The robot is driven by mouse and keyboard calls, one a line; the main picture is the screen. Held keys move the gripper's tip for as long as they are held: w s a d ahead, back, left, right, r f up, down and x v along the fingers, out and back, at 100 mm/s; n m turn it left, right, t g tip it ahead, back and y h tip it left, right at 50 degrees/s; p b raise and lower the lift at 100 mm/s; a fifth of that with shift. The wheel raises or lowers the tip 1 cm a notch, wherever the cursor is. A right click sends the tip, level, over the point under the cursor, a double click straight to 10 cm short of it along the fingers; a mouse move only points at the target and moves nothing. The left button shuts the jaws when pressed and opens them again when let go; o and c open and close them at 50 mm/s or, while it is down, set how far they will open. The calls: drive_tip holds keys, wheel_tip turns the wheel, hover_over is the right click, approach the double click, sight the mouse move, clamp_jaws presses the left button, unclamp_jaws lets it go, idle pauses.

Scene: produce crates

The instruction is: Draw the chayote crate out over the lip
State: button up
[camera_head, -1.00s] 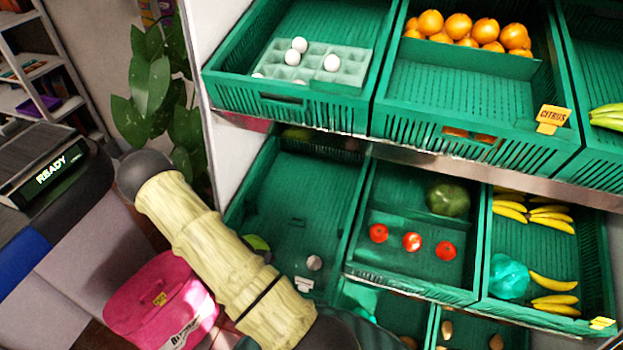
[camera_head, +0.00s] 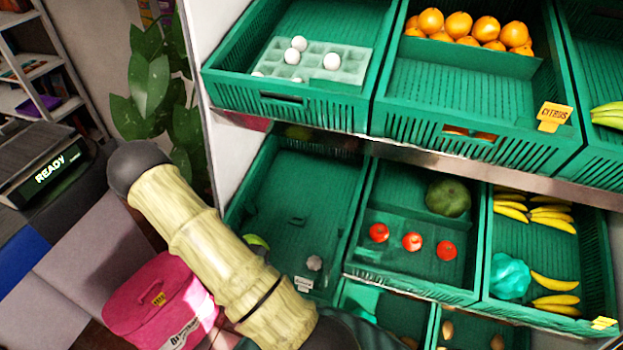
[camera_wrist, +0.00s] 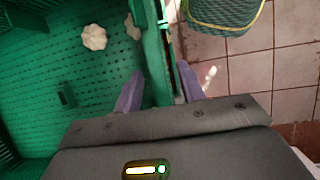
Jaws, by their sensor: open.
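The crate that seems to be the chayote crate (camera_head: 340,215) is the green one at the left of the middle shelf. It holds a pale, lumpy item (camera_head: 314,263); a green rounded item (camera_head: 256,241) shows partly behind my arm. In the wrist view the crate's front wall (camera_wrist: 155,60) runs between the two purple fingers of my gripper (camera_wrist: 160,88). The fingers are open, one on the inner side and one on the outer side. I cannot tell whether they touch the wall. The pale item (camera_wrist: 94,37) lies inside, apart from the fingers. My arm hides the gripper in the head view.
Crates with eggs (camera_head: 331,61) and oranges (camera_head: 458,24) sit above. A crate with tomatoes (camera_head: 412,241) stands right of the chayote crate, and more crates lie below. A pink bag (camera_head: 150,300) is at lower left. Tiled floor (camera_wrist: 250,80) and a green basket (camera_wrist: 228,14) show outside the crate.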

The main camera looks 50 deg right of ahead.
drive_tip(key=b+v, duration=0.1)
drive_tip(key=v, duration=1.3)
drive_tip(key=shift+r+b, duration=0.3)
drive_tip(key=shift+w, duration=0.1)
drive_tip(key=s+a+r+m+t+y, duration=0.1)
drive_tip(key=s+a+r+m+t, duration=0.1)
drive_tip(key=r, duration=0.5)
drive_tip(key=s+a+r+m+t+y, duration=0.2)
drive_tip(key=s+a+r+t, duration=0.1)
drive_tip(key=a+r, duration=0.4)
drive_tip(key=shift+t, duration=0.6)
drive_tip(key=shift+s, duration=0.1)
drive_tip(key=shift+c, duration=0.4)
